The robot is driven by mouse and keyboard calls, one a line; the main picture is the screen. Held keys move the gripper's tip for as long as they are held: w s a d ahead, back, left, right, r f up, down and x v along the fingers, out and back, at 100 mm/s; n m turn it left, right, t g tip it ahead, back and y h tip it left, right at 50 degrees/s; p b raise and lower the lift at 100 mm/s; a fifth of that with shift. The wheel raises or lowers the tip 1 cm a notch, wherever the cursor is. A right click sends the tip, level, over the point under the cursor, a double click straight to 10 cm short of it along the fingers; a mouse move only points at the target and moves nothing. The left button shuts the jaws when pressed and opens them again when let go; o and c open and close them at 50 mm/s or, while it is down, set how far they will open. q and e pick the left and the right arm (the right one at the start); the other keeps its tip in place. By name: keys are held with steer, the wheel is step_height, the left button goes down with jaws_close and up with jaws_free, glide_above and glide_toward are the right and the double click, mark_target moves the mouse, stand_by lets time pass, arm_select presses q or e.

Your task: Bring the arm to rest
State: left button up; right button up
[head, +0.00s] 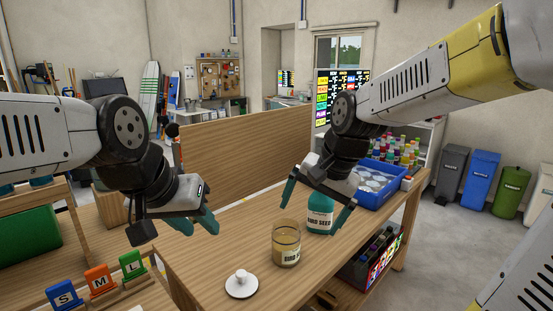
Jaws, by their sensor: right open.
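My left gripper (201,226) hangs over the near left part of the wooden table (215,265). Its two teal fingers are seen at a slant with nothing visible between them, and their opening is hard to judge. My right gripper (314,206) is open, its teal fingers spread apart. A white round lid with a knob (241,284) lies on the table.
A wooden partition (245,153) stands along the table's back. A blue crate (378,187) sits at the far right. Blue, orange and green letter blocks (100,280) stand at the lower left. Several bins (480,178) stand beyond on the floor.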

steer(key=s+d+r+n+t, duration=0.2)
steer(key=s+d+n, duration=0.3)
steer(key=s, duration=0.4)
steer(key=shift+s+d+r+t+h, duration=0.35)
steer(key=shift+d+r, duration=0.3)
steer(key=shift+d, duration=0.25)
